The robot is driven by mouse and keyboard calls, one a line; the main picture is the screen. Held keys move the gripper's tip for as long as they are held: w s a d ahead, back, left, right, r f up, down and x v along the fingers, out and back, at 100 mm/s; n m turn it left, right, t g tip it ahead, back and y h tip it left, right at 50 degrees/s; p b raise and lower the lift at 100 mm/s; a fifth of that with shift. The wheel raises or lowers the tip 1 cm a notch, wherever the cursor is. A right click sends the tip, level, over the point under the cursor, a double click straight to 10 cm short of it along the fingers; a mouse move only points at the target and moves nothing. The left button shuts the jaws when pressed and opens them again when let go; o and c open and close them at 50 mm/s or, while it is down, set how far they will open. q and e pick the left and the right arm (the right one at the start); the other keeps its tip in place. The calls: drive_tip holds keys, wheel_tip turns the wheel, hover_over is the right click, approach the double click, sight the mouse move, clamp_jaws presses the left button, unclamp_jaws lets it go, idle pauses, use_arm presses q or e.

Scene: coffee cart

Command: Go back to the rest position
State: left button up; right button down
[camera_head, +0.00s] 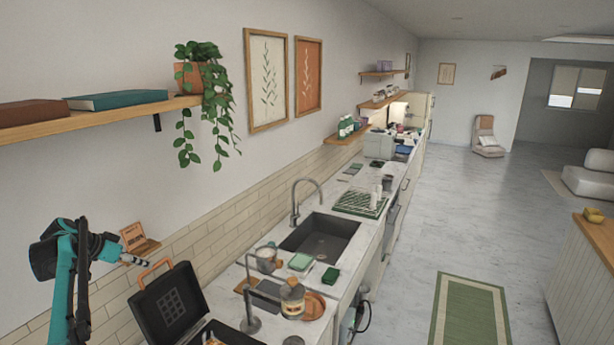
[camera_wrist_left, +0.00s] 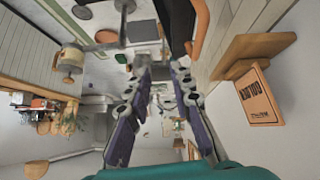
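My left arm is teal and black and rises at the lower left of the head view. My left gripper (camera_head: 135,261) is raised near the wall, above the open black case with an orange handle (camera_head: 170,300). In the left wrist view the two fingers of the left gripper (camera_wrist_left: 160,72) stand apart, with nothing seen held between them. My right arm and right gripper are not in view.
A small wall shelf (camera_head: 145,248) with a wooden sign (camera_head: 132,235) is close beside the left gripper. The counter holds a sink (camera_head: 320,237), a jar (camera_head: 292,298) and a green striped mat (camera_head: 360,203). A higher shelf (camera_head: 100,116) bears books. The floor at right is mostly open.

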use_arm(q)
drive_tip(key=s+d+f+n+y+b, duration=0.15)
drive_tip(key=s+d+b, duration=0.25)
drive_tip(key=d, duration=0.5)
drive_tip(key=s+d+f+g+b, duration=0.1)
drive_tip(key=s+d+f+b, duration=0.2)
drive_tip(key=s+d, duration=0.35)
drive_tip(key=s+d+f+n+y+b, duration=0.1)
drive_tip(key=s+d+f+b, duration=0.2)
drive_tip(key=d, duration=0.7)
drive_tip(key=s+d+f+b, duration=0.3)
drive_tip(key=s+d+f, duration=0.1)
drive_tip(key=s+f, duration=0.3)
drive_tip(key=s+d+f+y+b, duration=0.1)
drive_tip(key=s+d+f+b, duration=0.3)
drive_tip(key=s+f, duration=0.3)
drive_tip(key=s+d+f+n+b, duration=0.1)
drive_tip(key=s+d+f+b, duration=0.3)
drive_tip(key=s+f, duration=0.3)
drive_tip(key=shift+s+f+t, duration=0.3)
drive_tip(key=shift+f+t, duration=0.1)
drive_tip(key=shift+f, duration=0.5)
drive_tip(key=shift+y, duration=0.25)
